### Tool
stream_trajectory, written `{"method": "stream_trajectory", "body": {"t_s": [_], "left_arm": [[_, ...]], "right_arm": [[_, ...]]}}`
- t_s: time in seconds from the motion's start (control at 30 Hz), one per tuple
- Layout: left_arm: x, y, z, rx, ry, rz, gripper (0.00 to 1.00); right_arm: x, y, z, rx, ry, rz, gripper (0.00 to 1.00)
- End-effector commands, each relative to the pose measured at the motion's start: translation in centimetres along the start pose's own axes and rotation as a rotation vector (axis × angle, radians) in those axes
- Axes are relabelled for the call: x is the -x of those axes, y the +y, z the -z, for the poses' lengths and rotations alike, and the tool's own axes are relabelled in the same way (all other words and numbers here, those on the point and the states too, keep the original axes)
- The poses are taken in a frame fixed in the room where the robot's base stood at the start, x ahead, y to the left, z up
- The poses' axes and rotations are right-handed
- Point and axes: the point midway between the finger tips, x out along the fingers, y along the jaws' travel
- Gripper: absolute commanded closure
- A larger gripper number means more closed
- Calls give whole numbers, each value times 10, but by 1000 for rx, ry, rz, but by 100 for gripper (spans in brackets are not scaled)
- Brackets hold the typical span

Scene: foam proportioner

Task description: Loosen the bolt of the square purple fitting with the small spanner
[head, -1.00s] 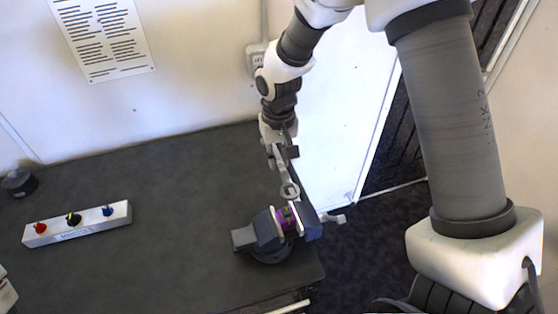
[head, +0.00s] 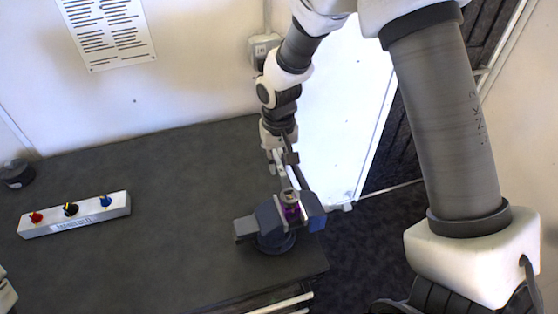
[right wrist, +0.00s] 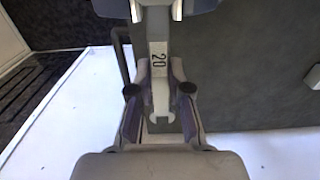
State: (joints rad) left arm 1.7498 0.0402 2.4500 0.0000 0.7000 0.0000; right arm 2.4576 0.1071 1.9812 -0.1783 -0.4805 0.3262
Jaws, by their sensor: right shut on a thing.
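The square purple fitting (head: 292,213) is clamped in the jaws of a blue-grey vise (head: 268,226) at the table's front right corner. My right gripper (head: 281,160) is shut on a grey spanner (head: 284,180), beyond the fitting. The spanner's far end overlaps the top of the fitting and hides its bolt; I cannot tell whether it is seated on the bolt. In the right wrist view, the spanner (right wrist: 158,62), marked 20, lies between the fingertips (right wrist: 160,92). My left gripper is not in view.
A round dark object (head: 17,174) stands at the far left. The table's middle is clear. A white wall is behind.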

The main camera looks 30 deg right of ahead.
Motion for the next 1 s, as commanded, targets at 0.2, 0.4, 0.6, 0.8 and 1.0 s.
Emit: {"method": "stream_trajectory", "body": {"t_s": [0.2,0.4,0.6,0.8,1.0], "left_arm": [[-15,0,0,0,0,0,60],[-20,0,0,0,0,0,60],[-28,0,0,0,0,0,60],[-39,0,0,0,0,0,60],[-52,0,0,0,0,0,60]], "right_arm": [[-16,0,0,0,0,0,100],[-20,-6,0,69,1,-1,100],[-22,-18,-2,221,1,-1,100],[-22,-29,-5,372,1,-2,100],[-23,-39,-10,510,1,-1,100]]}}
